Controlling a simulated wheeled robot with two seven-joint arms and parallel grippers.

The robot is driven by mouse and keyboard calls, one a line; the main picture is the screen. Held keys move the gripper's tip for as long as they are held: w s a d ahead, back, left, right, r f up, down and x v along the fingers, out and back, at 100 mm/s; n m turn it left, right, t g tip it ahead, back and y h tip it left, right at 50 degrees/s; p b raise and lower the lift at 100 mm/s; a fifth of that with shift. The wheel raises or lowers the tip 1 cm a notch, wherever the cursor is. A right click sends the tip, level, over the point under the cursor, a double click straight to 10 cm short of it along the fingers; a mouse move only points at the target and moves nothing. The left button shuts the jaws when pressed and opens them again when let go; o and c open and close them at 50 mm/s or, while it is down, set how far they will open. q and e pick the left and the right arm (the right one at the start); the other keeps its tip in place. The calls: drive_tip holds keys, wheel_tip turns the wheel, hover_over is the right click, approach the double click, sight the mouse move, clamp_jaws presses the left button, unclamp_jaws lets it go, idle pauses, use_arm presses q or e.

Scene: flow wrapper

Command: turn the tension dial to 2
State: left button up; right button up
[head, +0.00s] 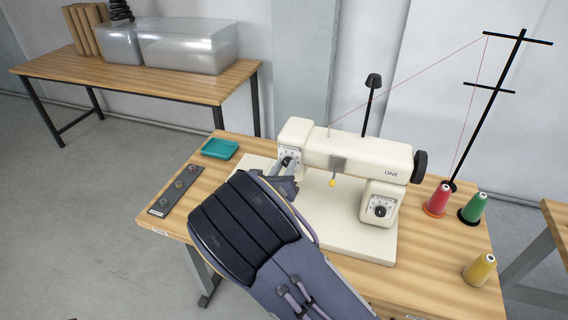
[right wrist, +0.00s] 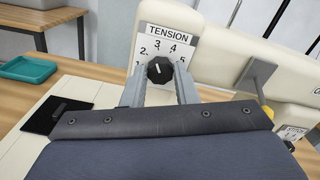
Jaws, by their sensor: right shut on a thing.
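The tension dial (right wrist: 160,71) is a black knob on a white plate marked TENSION, on the head end of the cream sewing machine (head: 345,149). Numbers 2, 3, 4 and 5 show around it in the right wrist view; the 1 is partly hidden by a finger. A small pale mark on the knob points up and slightly left, roughly between 2 and 3. My right gripper (head: 289,166) is at the plate, its two fingers on either side of the knob and shut on it. My left gripper is out of view.
A second dial (head: 380,208) sits lower on the machine's right end. Thread cones (head: 437,200) and a thread stand (head: 487,100) are to the right. A teal tray (head: 220,148) and a dark strip with knobs (head: 173,194) lie on the left of the table.

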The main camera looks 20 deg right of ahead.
drive_tip(key=n+p, duration=0.3)
drive_tip(key=shift+r, duration=0.2)
drive_tip(key=shift+f+n+p, duration=0.2)
drive_tip(key=shift+n+p, duration=1)
drive_tip(key=shift+n, duration=0.2)
drive_tip(key=shift+f, duration=0.1)
drive_tip(key=o, duration=1)
drive_tip(key=b+v, duration=0.1)
drive_tip(key=v, duration=0.7)
drive_tip(key=shift+w, duration=0.1)
